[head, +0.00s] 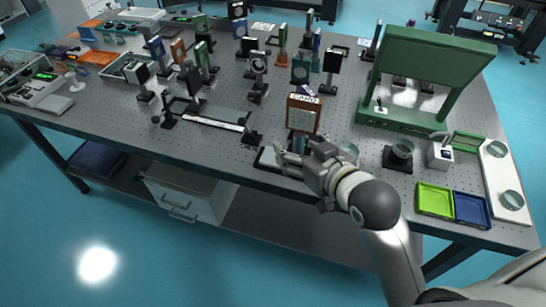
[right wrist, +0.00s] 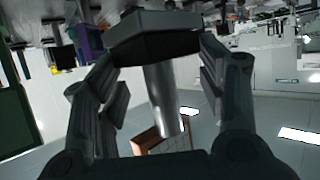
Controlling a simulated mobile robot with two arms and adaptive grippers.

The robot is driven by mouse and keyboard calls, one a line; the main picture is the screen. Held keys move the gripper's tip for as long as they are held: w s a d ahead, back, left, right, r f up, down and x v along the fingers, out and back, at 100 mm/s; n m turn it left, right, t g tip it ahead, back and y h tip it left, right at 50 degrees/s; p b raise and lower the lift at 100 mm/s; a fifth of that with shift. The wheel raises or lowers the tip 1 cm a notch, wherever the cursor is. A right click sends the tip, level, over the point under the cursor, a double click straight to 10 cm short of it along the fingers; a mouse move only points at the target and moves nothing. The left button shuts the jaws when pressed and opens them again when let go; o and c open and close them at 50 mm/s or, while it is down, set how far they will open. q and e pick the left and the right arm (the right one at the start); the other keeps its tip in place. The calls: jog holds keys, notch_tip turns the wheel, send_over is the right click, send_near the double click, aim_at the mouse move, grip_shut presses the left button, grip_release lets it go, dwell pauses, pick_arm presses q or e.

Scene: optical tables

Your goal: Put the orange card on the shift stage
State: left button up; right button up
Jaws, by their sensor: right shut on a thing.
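In the right wrist view the picture is turned over: the silver post (right wrist: 162,98) runs between my fingers, with a dark base block (right wrist: 152,38) above and the orange frame (right wrist: 160,140) below. A flat dark plate (head: 266,159) with a pale edge lies just left of my gripper, perhaps the shift stage. Whether the card's base touches anything is hidden.
A green frame (head: 375,80) stands right of the card. A round optic on a black base (head: 398,158), a green tray (head: 434,200) and a blue tray (head: 471,209) lie further right. Several mounted optics stand behind and left. A small black block (head: 252,137) is close by.

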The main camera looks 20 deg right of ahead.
jog(key=b+x, duration=0.3)
jog(key=shift+w+d+f+b, duration=0.25)
jog(key=shift+w+f+b, duration=0.05)
jog(key=shift+f, duration=0.1)
jog(key=w+f, duration=0.2)
jog(key=w, duration=0.1)
jog(key=w+f, duration=0.2)
jog(key=w, duration=0.1)
jog(key=w+f, duration=0.2)
jog(key=w, duration=0.1)
jog(key=shift+a+f+p, duration=0.3)
jog(key=shift+f+p, duration=0.1)
jog(key=shift+w+f, duration=0.25)
pick_arm(q)
jog(key=shift+s+f, duration=0.15)
jog(key=shift+f, duration=1.95)
pick_arm(e)
jog(key=shift+f, duration=1.6)
jog(key=shift+f, duration=0.15)
jog(key=o, duration=1.4)
